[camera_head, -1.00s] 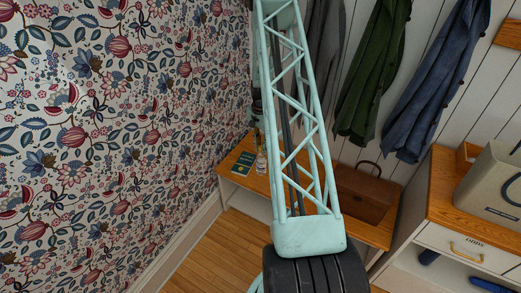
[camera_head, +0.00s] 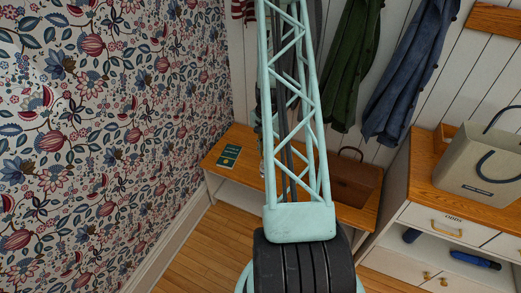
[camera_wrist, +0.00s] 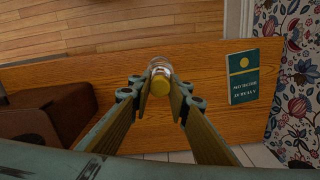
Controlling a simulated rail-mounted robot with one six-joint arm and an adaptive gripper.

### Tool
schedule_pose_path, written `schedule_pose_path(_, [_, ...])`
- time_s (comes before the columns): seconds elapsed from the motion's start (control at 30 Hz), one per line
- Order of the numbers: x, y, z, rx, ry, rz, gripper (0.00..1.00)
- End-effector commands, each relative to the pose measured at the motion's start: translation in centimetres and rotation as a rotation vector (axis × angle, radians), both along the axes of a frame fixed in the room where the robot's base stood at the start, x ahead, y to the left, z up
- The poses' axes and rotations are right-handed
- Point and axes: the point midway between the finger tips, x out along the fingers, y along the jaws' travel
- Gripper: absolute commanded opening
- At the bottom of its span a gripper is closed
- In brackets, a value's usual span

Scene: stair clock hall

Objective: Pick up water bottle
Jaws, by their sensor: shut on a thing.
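A green book (camera_wrist: 242,77) lies on the bench beside the wallpapered wall; it also shows in the head view (camera_head: 229,156). A brown case (camera_head: 352,180) stands on the bench's right part. A cabinet (camera_head: 440,215) bears a bag (camera_head: 485,165). Coats (camera_head: 355,65) hang behind.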

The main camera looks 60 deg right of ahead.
Motion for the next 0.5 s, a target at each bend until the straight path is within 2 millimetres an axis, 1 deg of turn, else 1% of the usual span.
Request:
schedule_pose_path(0.2, [-0.77, 0.23, 0.10, 0.000, 0.000, 0.000, 0.00])
schedule_pose_path(0.5, [-0.80, 0.24, 0.10, 0.000, 0.000, 0.001, 0.00])
